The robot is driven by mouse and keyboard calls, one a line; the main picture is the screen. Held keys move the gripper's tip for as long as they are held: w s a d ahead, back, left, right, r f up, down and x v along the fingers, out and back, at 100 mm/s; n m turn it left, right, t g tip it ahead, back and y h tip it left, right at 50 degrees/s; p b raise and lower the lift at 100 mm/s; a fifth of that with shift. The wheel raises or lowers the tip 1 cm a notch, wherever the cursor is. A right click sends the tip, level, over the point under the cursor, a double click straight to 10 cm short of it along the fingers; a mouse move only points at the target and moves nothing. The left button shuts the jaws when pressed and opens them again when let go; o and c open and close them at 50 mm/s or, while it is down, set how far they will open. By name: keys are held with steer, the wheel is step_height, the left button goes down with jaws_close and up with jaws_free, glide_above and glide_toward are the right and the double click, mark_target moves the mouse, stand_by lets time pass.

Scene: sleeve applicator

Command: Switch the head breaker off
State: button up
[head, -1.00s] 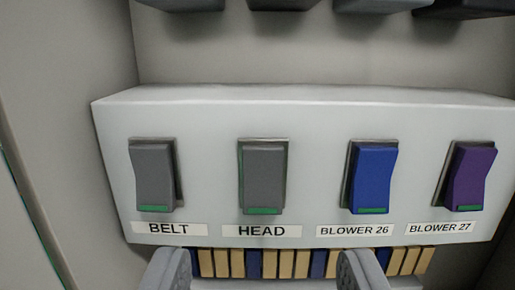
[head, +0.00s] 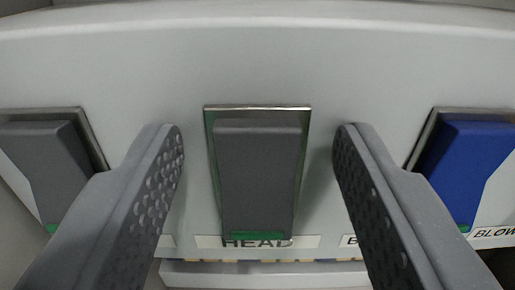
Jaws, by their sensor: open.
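The head breaker (head: 257,175) is a grey rocker in a metal frame at the middle of the head view. A green strip shows at its lower end, just above the partly covered label HEAD (head: 258,242). My gripper (head: 257,135) is open, with one dimpled grey finger on each side of the breaker. Gaps show between both fingers and the rocker, and nothing is between the fingers but the view of the breaker. I cannot tell whether the fingertips touch the panel.
The grey belt breaker (head: 45,165) is left of my left finger. The blue blower 26 breaker (head: 465,165) is right of my right finger. The white panel (head: 260,60) above the switches is bare.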

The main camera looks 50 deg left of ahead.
steer(key=shift+c, duration=0.3)
steer(key=c, duration=0.9)
steer(key=shift+c, duration=0.2)
steer(key=shift+f, duration=0.1)
steer(key=shift+d+f+t+y+b, duration=0.15)
steer(key=shift+f+t+y+b, duration=0.3)
steer(key=shift+b, duration=0.2)
steer(key=shift+s+t+y+b, duration=0.1)
steer(key=shift+t+y+b, duration=0.35)
steer(key=shift+y, duration=0.2)
steer(key=shift+o, duration=0.2)
steer(key=shift+c, duration=0.2)
